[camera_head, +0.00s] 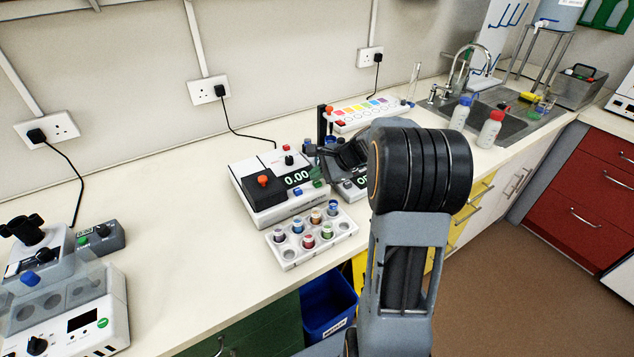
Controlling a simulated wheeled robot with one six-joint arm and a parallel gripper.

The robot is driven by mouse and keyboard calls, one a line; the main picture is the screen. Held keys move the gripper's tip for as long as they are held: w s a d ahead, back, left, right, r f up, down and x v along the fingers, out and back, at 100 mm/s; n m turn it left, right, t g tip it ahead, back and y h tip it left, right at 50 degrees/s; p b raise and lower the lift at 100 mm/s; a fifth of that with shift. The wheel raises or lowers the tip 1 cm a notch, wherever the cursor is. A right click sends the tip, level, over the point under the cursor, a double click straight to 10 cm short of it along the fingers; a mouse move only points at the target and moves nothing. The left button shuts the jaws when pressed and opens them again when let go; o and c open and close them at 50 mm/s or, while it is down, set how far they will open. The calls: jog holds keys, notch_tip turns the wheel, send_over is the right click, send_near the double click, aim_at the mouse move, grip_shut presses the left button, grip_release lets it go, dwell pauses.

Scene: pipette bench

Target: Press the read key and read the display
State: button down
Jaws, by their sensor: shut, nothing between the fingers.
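A white instrument (270,200) on the bench shows "0.00" on its green-lit display (297,177). It has a black block with a red knob, and small blue and green keys in front. I cannot tell which key is the read key. My gripper (343,154) looks like the dark shape over the second instrument, partly behind my arm. It is shut and empty. Whether it touches anything is unclear.
A white rack (312,240) with several coloured-cap vials stands in front. A colour-chart strip (368,112) lies behind. Two capped bottles (490,129) stand near the sink (505,122). More devices (75,310) stand at left. Bench between them and the instruments is clear.

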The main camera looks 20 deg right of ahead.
aim_at(318, 183)
jog(key=shift+f+b, duration=0.35)
jog(key=shift+f, duration=0.1)
dwell(0.3)
jog(key=shift+r+p, duration=0.75)
jog(key=shift+r, duration=0.2)
notch_tip(318, 183, up, 6)
jog(key=p, duration=0.4)
jog(key=shift+p, duration=0.35)
dwell(0.5)
